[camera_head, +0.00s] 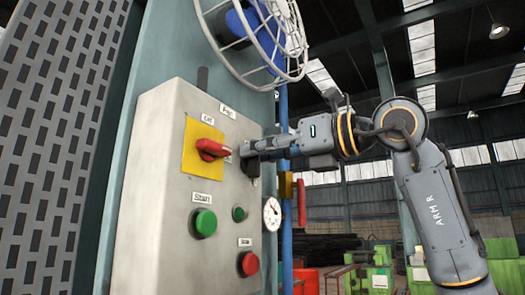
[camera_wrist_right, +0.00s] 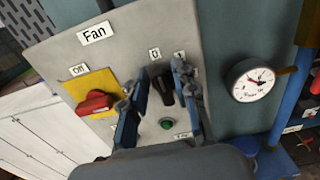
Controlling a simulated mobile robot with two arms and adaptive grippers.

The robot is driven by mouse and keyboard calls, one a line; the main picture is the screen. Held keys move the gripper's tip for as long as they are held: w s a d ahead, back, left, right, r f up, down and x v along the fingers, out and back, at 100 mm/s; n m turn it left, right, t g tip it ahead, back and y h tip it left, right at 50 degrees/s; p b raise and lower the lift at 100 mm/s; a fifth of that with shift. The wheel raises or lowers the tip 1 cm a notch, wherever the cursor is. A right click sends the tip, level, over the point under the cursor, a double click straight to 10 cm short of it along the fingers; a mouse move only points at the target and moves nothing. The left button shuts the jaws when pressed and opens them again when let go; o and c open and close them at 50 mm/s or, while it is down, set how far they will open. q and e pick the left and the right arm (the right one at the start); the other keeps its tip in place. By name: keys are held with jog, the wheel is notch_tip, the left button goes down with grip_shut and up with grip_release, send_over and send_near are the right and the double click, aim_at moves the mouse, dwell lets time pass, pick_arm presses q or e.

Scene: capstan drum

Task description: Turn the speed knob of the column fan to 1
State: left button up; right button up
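The grey control box (camera_head: 160,262) of the fan carries a black speed knob (camera_wrist_right: 162,86), which shows in the wrist view just below the labels 0 (camera_wrist_right: 154,54) and 1 (camera_wrist_right: 180,56). The knob's long axis is near upright, its upper end leaning towards the 0. My right gripper (camera_wrist_right: 158,102) is open, one finger on each side of the knob; gaps show, and contact is not clear. In the head view the right gripper (camera_head: 250,152) is at the box's right part and mostly hides the knob. My left gripper is out of view.
A red switch handle (camera_head: 212,149) on a yellow plate sits left of the knob. Below are green buttons (camera_head: 204,222) and a red button (camera_head: 249,264). A round gauge (camera_head: 271,214) and blue pipe stand to the right. The caged fan (camera_head: 258,40) is above.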

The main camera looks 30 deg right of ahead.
grip_shut()
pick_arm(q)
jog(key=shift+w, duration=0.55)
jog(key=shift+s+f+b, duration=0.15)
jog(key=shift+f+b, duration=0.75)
pick_arm(e)
jog(key=shift+w+d+f+m, duration=0.1)
jog(key=shift+d+m, duration=0.1)
jog(key=shift+m, duration=1.25)
jog(key=shift+w+d+f+m, duration=0.1)
jog(key=shift+d+m, duration=0.15)
jog(key=shift+m, duration=1.15)
jog(key=shift+d+f+m, duration=0.1)
jog(key=shift+d+m, duration=0.1)
jog(key=shift+m, duration=1.25)
jog(key=shift+o, duration=2)
grip_release()
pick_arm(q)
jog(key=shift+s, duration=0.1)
